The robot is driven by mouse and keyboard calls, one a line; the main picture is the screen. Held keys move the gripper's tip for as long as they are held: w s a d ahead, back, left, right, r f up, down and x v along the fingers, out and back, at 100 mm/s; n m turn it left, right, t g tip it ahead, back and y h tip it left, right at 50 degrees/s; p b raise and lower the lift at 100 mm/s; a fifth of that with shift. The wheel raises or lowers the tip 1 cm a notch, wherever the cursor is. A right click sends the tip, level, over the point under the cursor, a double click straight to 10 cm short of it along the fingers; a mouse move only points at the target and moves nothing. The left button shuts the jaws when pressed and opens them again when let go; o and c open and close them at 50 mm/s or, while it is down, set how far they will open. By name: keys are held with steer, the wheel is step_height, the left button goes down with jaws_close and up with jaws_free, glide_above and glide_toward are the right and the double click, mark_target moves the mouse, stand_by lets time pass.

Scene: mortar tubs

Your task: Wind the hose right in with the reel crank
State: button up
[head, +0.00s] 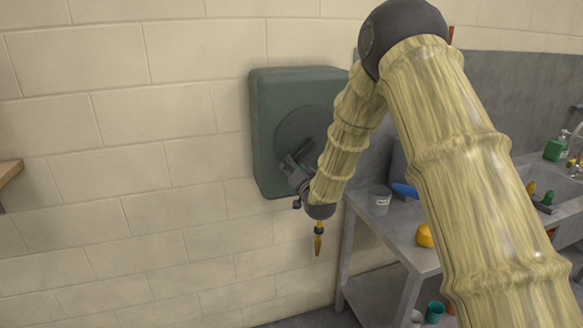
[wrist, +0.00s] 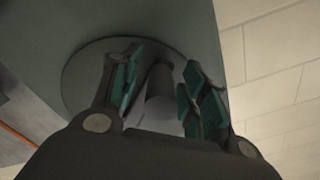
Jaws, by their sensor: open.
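The hose reel (head: 264,135) is a dark green box on the block wall, with a round disc (head: 297,122) on its face. In the wrist view the disc (wrist: 85,70) lies beyond my fingers, and a grey cylindrical crank handle (wrist: 160,84) stands between them. My gripper (head: 296,163) is at the lower part of the disc; in the wrist view its teal-padded fingers (wrist: 165,62) are open around the handle. A gap shows on the right; contact on the left is unclear. A yellow nozzle (head: 318,243) hangs below the reel, partly behind my arm. The crank's arm is mostly hidden.
A grey bench (head: 370,232) stands right of the reel, bearing a grey cup (head: 380,200), a blue item (head: 404,190) and a yellow item (head: 424,236). A sink with a green bottle (head: 556,148) is at far right. A wooden shelf edge (head: 9,171) juts in at left. The wall between is bare.

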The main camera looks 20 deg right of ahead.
jaws_close()
steer(key=shift+a, duration=0.2)
steer(key=shift+d, duration=0.15)
steer(key=shift+r, duration=0.1)
steer(key=shift+r+m+b, duration=0.1)
steer(key=shift+m+b, duration=0.2)
